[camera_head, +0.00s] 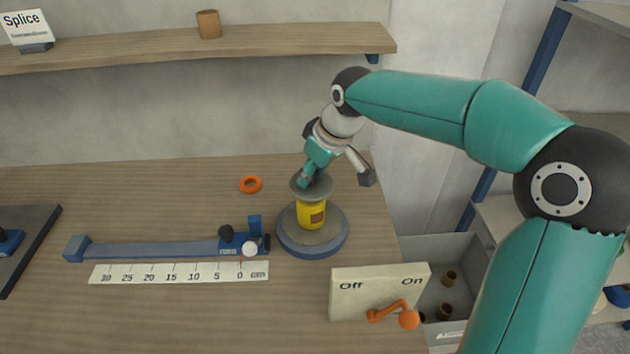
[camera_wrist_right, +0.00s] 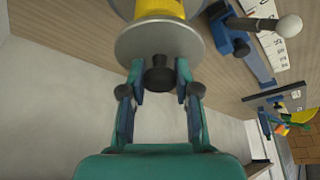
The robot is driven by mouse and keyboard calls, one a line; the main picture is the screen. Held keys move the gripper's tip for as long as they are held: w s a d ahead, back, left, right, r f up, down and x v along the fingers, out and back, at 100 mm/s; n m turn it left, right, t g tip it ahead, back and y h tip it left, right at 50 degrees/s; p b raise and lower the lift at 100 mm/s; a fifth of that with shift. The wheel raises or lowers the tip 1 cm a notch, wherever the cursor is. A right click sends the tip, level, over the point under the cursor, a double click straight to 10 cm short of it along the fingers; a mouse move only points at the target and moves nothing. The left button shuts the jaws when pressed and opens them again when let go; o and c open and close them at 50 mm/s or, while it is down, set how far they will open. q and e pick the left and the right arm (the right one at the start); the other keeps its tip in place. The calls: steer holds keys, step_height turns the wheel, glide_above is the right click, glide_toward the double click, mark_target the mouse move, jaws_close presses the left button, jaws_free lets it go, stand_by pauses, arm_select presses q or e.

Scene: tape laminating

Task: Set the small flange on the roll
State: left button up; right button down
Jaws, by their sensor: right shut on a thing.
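The small flange is a grey disc (camera_head: 325,188) with a black knob, in line with the top of the yellow roll (camera_head: 313,214). The roll stands upright on a round grey and blue base (camera_head: 329,236). My right gripper (camera_head: 309,179) is above the roll, shut on the flange's knob. In the right wrist view, the fingers (camera_wrist_right: 160,88) close on both sides of the black knob (camera_wrist_right: 158,76), with the disc (camera_wrist_right: 142,42) right against the yellow roll (camera_wrist_right: 160,8). I cannot tell whether a thin gap remains between disc and roll. My left gripper is not in view.
An orange ring (camera_head: 251,184) lies left of the base. A blue slide gauge (camera_head: 150,249) and a scale strip (camera_head: 180,273) lie further left. An Off/On box (camera_head: 360,283) with an orange lever stands in front. A wooden shelf (camera_head: 130,48) runs behind.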

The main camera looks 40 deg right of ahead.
step_height(320, 180, down, 3)
steer(key=shift+r, duration=0.2)
steer(key=shift+f, duration=0.2)
steer(key=c, duration=0.8)
jaws_free()
steer(key=shift+c, duration=0.2)
steer(key=shift+r, duration=0.15)
steer(key=shift+r, duration=0.2)
steer(key=v, duration=1.1)
steer(key=shift+s+r, duration=0.3)
steer(key=shift+r, duration=0.05)
